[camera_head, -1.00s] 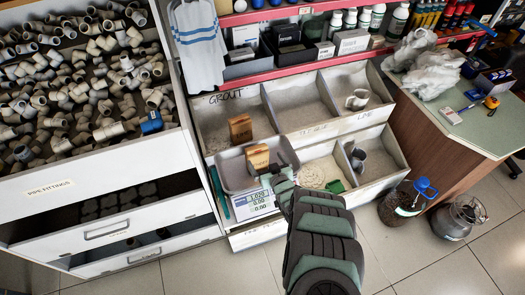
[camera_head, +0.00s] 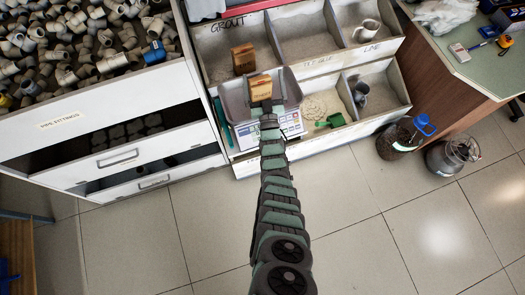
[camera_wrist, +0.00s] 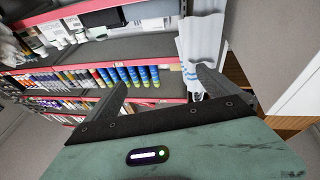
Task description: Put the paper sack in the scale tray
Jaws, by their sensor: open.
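A brown paper sack (camera_head: 261,87) stands in the grey scale tray (camera_head: 235,103), in front of the bins. A second, similar sack (camera_head: 243,59) stands behind it in the bin marked GROUT. My gripper (camera_head: 266,105) is at the tray's front side, overlapping the lower part of the nearer sack in the head view. In the wrist view my gripper (camera_wrist: 160,88) has its fingers spread, with no sack between them; shelves show beyond. The head view does not show whether the fingers touch the sack or tray.
The scale display (camera_head: 244,135) is below the tray. A green scoop (camera_head: 331,121) and a grey jug (camera_head: 360,92) are in the lower bins to the right. A drawer cabinet (camera_head: 120,160) stands left. Bottles and containers stand on the floor at right; the front floor is clear.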

